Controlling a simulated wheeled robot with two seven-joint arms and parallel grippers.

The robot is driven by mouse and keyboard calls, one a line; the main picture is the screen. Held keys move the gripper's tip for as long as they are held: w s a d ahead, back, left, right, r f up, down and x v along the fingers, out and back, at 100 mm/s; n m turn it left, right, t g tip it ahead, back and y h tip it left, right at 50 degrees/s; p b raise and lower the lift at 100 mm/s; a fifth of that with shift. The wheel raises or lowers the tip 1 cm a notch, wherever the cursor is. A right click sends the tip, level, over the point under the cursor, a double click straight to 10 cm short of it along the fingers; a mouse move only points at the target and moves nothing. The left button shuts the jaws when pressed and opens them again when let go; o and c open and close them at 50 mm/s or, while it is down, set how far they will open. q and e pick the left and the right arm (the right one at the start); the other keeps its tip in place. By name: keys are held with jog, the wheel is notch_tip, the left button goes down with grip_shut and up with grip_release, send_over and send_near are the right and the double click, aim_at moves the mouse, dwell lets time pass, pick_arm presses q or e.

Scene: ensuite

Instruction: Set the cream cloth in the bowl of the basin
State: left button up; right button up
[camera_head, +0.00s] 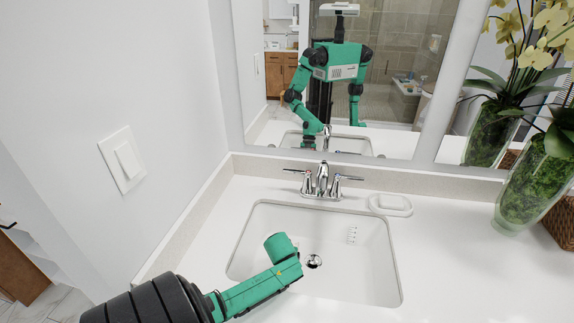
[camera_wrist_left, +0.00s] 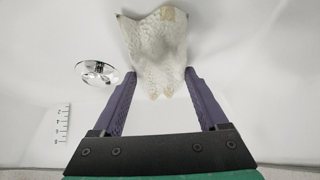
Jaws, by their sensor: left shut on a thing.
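The cream cloth (camera_wrist_left: 158,45) shows in the left wrist view as a crumpled, textured off-white piece with a small tan patch at its top edge. My left gripper (camera_wrist_left: 160,73) is shut on it, with the purple fingers at either side of its lower part. The white basin (camera_head: 352,235) is sunk in the counter in the head view. My left arm reaches down over the left half of its bowl, and hides the gripper and cloth there. The drain (camera_head: 314,261) is beside the cloth in the wrist view. I cannot tell whether the cloth touches the basin floor. My right gripper is not in view.
A chrome faucet (camera_head: 321,183) stands behind the basin, with a white soap dish (camera_head: 389,204) to its right. A glass vase (camera_head: 530,190) with flowers and a woven basket (camera_head: 562,222) stand at the right. The counter's front right is clear. A mirror (camera_head: 380,75) is behind.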

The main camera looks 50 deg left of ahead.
pick_arm(q)
jog(key=shift+f, duration=0.1)
jog(key=o, duration=1.2)
jog(key=shift+r, duration=0.3)
jog(key=p+v, duration=0.1)
jog(key=v, duration=1)
jog(key=shift+s+d+r, duration=0.15)
jog(key=shift+r, duration=0.2)
jog(key=shift+r+p, duration=0.1)
jog(key=shift+p, duration=0.25)
